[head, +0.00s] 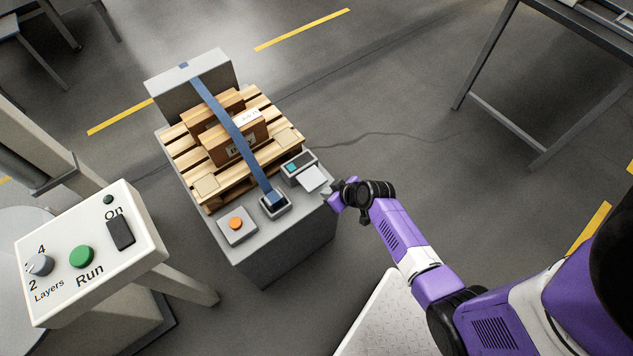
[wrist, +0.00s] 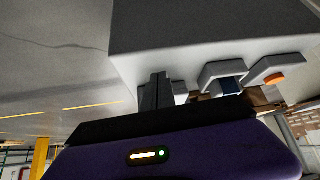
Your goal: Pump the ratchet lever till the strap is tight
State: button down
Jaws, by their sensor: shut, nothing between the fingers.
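A blue strap (head: 232,125) runs from the grey back panel over the cardboard boxes (head: 238,142) on the wooden pallet (head: 213,186). It ends at a small grey-framed ratchet (head: 275,204) on the front of the grey bench; the ratchet also shows in the wrist view (wrist: 222,72). I cannot make out its lever apart from the strap and frame. I cannot tell how taut the strap is. My gripper (head: 328,197) is at the bench's right edge, to the right of the ratchet and apart from it. Its fingers (wrist: 156,88) are shut and empty in the wrist view.
An orange button box (head: 236,225) stands left of the ratchet. A small display unit (head: 300,167) with a pale plate (head: 313,179) is between the ratchet and my gripper's side. A control box (head: 90,250) stands at the left.

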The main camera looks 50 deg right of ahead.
jog(key=v, duration=0.7)
jog(key=shift+s+r+p, duration=0.25)
jog(key=shift+r+p, duration=0.05)
jog(key=shift+p, duration=0.1)
dwell(0.4)
